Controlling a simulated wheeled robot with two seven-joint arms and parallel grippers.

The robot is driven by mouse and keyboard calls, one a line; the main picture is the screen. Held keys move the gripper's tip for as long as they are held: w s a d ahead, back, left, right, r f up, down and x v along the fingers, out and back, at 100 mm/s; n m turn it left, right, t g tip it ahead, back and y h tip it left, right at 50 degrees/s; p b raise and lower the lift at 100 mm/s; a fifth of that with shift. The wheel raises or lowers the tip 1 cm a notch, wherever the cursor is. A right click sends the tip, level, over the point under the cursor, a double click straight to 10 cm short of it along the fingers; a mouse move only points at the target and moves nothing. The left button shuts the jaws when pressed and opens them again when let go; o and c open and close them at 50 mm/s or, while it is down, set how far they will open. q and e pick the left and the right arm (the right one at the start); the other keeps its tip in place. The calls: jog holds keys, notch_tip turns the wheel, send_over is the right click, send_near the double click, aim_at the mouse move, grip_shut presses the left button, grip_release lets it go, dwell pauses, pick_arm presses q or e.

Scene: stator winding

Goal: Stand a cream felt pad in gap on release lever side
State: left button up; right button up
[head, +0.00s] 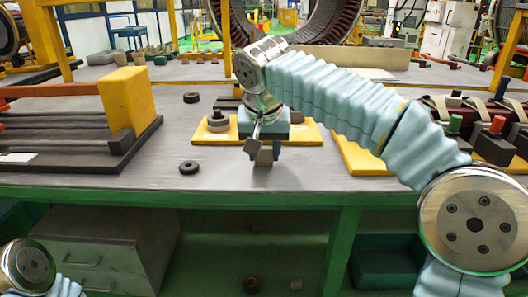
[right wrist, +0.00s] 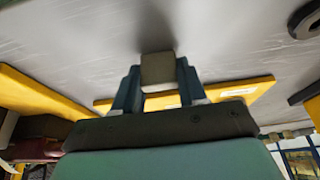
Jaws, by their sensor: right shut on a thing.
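My right gripper (head: 264,153) points down over the grey bench, in front of a yellow board. It is shut on a small grey-beige block, which I take to be the felt pad (head: 264,158). In the right wrist view the pad (right wrist: 158,69) sits between the two blue fingers of the right gripper (right wrist: 157,80). I cannot tell whether the pad touches the bench. I cannot make out the release lever or gap. My left gripper is out of view.
The yellow board (head: 306,134) carries a grey round part (head: 217,122). Another yellow board (head: 362,157) lies right. Black rings (head: 189,167) and (head: 191,97) lie on the bench. A dark rack with a yellow block (head: 127,98) stands left.

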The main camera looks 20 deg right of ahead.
jog(key=shift+f, duration=0.2)
jog(key=o, duration=1)
jog(key=shift+r, duration=0.1)
jog(key=shift+p+v, duration=0.6)
jog(key=shift+v, duration=5.5)
